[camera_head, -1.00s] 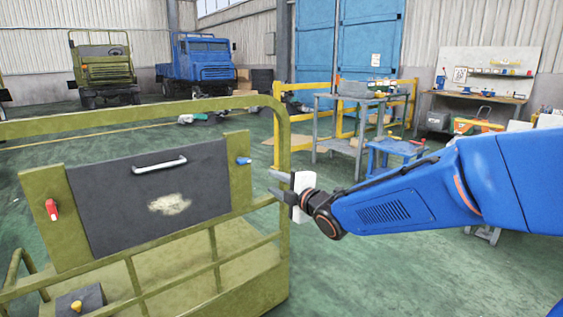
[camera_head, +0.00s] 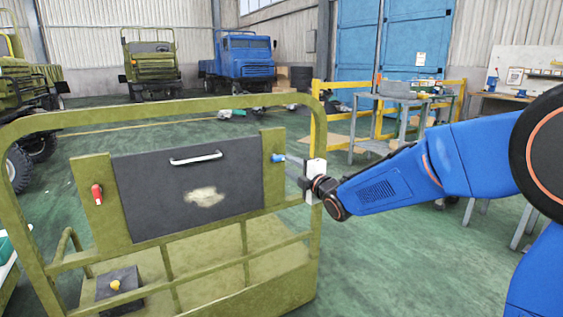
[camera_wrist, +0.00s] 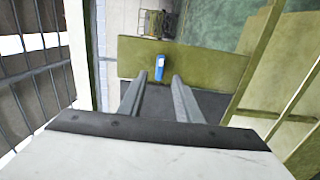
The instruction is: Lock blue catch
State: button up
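The blue catch (camera_head: 278,158) is a small blue lever on the right olive post of the chassis frame, beside the dark panel (camera_head: 225,190). In the wrist view the blue catch (camera_wrist: 160,67) stands out on the olive plate, just beyond and between my fingertips. My gripper (camera_head: 301,172) is just right of the catch in the head view, and its fingers are partly hidden by the frame's rail. In the wrist view my gripper (camera_wrist: 155,82) has its two fingers apart with nothing between them. A red catch (camera_head: 97,194) is on the left post.
The olive frame's tubular rail (camera_head: 316,235) runs close beside my gripper. A white handle (camera_head: 196,158) sits on the panel. A yellow knob (camera_head: 115,285) is on a dark box below.

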aim_at(280, 159)
jog(key=x, duration=0.7)
grip_shut()
